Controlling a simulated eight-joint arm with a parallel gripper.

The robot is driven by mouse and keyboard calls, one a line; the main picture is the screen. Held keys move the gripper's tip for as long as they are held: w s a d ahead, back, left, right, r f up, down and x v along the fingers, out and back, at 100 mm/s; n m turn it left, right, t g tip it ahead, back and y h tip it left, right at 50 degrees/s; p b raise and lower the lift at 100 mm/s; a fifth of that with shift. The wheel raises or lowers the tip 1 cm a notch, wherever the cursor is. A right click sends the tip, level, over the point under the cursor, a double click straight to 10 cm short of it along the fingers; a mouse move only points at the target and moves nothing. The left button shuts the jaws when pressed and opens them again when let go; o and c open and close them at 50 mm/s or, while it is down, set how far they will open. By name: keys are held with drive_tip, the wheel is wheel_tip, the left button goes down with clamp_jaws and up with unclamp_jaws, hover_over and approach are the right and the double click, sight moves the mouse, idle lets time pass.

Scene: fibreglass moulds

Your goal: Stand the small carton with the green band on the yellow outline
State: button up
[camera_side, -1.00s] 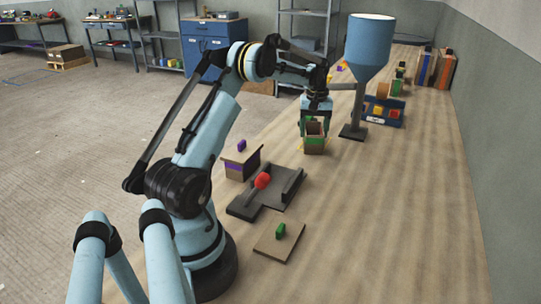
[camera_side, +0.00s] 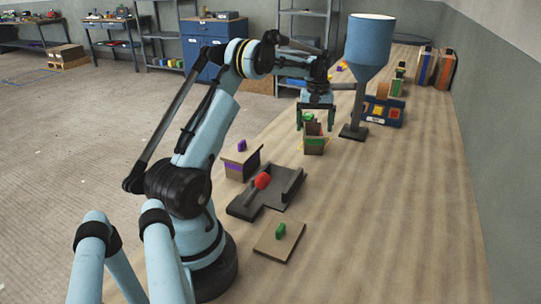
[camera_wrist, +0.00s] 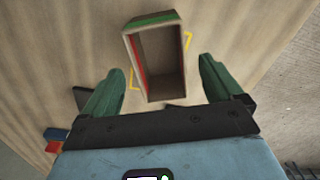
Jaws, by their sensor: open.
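The small open-topped carton (camera_side: 314,148) stands upright on the table, its green band showing on its side. In the wrist view I look down into the carton (camera_wrist: 160,70), with a green edge at the top and a red strip along its left inside. Corners of the yellow outline (camera_wrist: 188,40) show on either side of it; the carton hides the rest. The carton stands over the outline; whether it is fully inside, I cannot tell. My gripper (camera_side: 315,120) is open above the carton, its green fingers apart on either side. In the wrist view both fingers (camera_wrist: 163,75) show clear of the walls.
A blue hopper (camera_side: 369,45) on a stand is close behind to the right, with a blue bin (camera_side: 383,120) beyond. The table's right side is clear.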

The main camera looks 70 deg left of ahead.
wheel_tip(320, 180, up, 10)
drive_tip(key=d+r+m+t, duration=0.2)
drive_tip(key=d+r+m, duration=0.2)
drive_tip(key=d, duration=0.7)
drive_tip(key=s+d+m+t+y, duration=0.1)
drive_tip(key=s+d+m+t, duration=0.35)
drive_tip(key=d, duration=1.15)
drive_tip(key=s+d+f+m+h, duration=0.1)
drive_tip(key=s+d+f+m, duration=0.4)
drive_tip(key=s+d+f, duration=0.1)
drive_tip(key=shift+s+d+f+t, duration=0.2)
drive_tip(key=shift+s+d+t, duration=0.2)
drive_tip(key=shift+s, duration=0.7)
